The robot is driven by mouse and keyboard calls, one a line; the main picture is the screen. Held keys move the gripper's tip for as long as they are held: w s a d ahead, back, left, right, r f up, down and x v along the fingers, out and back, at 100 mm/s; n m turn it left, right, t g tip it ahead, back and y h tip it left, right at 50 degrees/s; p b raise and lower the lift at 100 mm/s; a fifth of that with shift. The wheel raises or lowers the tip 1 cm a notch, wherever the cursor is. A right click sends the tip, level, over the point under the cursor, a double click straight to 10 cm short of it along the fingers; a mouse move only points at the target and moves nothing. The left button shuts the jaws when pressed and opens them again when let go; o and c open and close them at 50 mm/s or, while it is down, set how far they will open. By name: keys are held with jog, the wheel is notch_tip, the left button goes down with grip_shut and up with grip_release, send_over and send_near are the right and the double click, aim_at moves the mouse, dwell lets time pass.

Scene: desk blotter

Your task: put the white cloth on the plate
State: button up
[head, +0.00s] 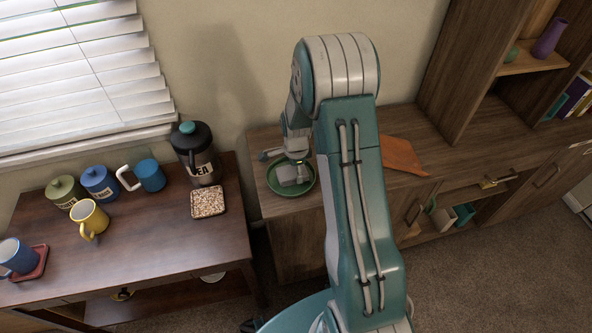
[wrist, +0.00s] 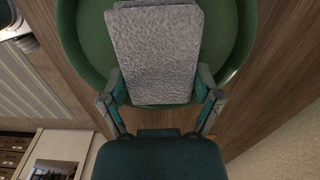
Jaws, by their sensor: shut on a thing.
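The white cloth (wrist: 155,45), folded and looking pale grey with a bumpy texture, is between the fingers of my gripper (wrist: 160,93) in the wrist view. The fingers are shut on its sides. The green round plate (wrist: 88,40) lies behind and under the cloth there. In the head view the cloth (head: 288,175) is over the plate (head: 291,191), within its rim, with my gripper (head: 284,160) at it. I cannot tell whether the cloth touches the plate. My arm hides part of the cabinet to the right of the plate.
The plate stands on a wooden cabinet top (head: 262,140) with an orange cloth (head: 403,155) further right. The dark table at left holds a tea press (head: 196,155), a speckled coaster (head: 208,202), canisters and mugs (head: 90,217). An open shelf (head: 480,75) rises at right.

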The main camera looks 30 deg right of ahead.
jog(key=o, duration=0.9)
jog(key=shift+a, duration=0.45)
jog(key=shift+d+r, duration=0.1)
jog(key=shift+d, duration=0.05)
jog(key=shift+d+r, duration=0.1)
jog(key=shift+r, duration=0.2)
notch_tip(320, 180, up, 11)
notch_tip(320, 180, up, 10)
jog(key=n+t, duration=0.2)
jog(key=n, duration=0.3)
send_over(294, 170)
jog(key=s+a, duration=0.4)
jog(key=s, duration=0.1)
jog(key=s+a+r+n+t, duration=0.1)
jog(key=s+a+r+n, duration=0.1)
jog(key=s+n, duration=0.3)
jog(key=s+a+r+n+t, duration=0.1)
jog(key=s+r+n, duration=0.3)
jog(key=s, duration=0.4)
jog(key=s+a+r+n+t, duration=0.1)
jog(key=s+a+r+n, duration=0.2)
jog(key=s+a+n, duration=0.1)
jog(key=shift+s+a+r+n+t, duration=0.1)
jog(key=shift+s+r+n+t, duration=0.1)
jog(key=shift+s+n, duration=0.3)
jog(key=shift+s+r+n+t, duration=0.15)
jog(key=shift+s+n, duration=0.15)
jog(key=shift+s, duration=0.35)
